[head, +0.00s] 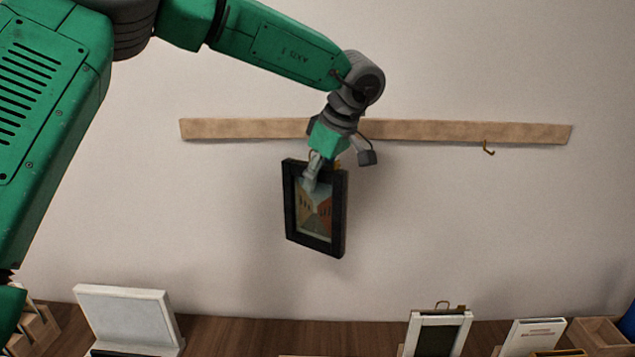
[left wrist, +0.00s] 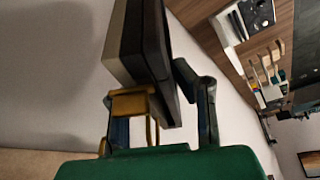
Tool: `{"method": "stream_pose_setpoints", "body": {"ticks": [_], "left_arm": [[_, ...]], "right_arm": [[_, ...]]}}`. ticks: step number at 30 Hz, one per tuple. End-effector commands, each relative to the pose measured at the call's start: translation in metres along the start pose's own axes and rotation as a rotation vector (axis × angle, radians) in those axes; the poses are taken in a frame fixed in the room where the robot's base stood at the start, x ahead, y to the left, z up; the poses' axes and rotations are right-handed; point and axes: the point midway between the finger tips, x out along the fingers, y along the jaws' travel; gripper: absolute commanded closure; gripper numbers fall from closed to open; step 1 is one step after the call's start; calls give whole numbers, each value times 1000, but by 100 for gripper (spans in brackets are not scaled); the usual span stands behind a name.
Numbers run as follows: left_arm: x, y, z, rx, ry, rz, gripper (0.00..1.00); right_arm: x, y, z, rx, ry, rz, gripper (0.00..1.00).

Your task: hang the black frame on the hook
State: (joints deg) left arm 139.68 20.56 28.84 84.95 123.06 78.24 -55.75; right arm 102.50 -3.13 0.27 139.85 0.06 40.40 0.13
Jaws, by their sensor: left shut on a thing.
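The black frame (head: 338,215) hangs nearly upright, slightly tilted, from my left gripper (head: 312,178), in front of the pale wall and just below the wooden rail. It holds a small street picture. My left gripper is shut on the frame's upper edge, with one finger over its front. A small brass piece shows at the frame's top. In the left wrist view the frame (left wrist: 148,45) is edge-on between the fingers (left wrist: 165,85). My right gripper is not in view.
The wooden rail (head: 430,131) runs across the wall behind my left wrist. On the wooden table (head: 250,335) below stand a white block-like thing (head: 125,315), a pale-edged frame (head: 438,330), a white book (head: 535,338) and a wooden box (head: 598,336). The wall between frame and hook is clear.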

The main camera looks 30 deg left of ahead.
Motion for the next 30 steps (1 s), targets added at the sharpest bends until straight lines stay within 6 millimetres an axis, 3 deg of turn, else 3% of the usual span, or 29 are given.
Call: {"method": "stream_pose_setpoints", "body": {"ticks": [30], "left_arm": [[20,49,-23,-1,0,2,100]], "right_arm": [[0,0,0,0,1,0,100]]}}
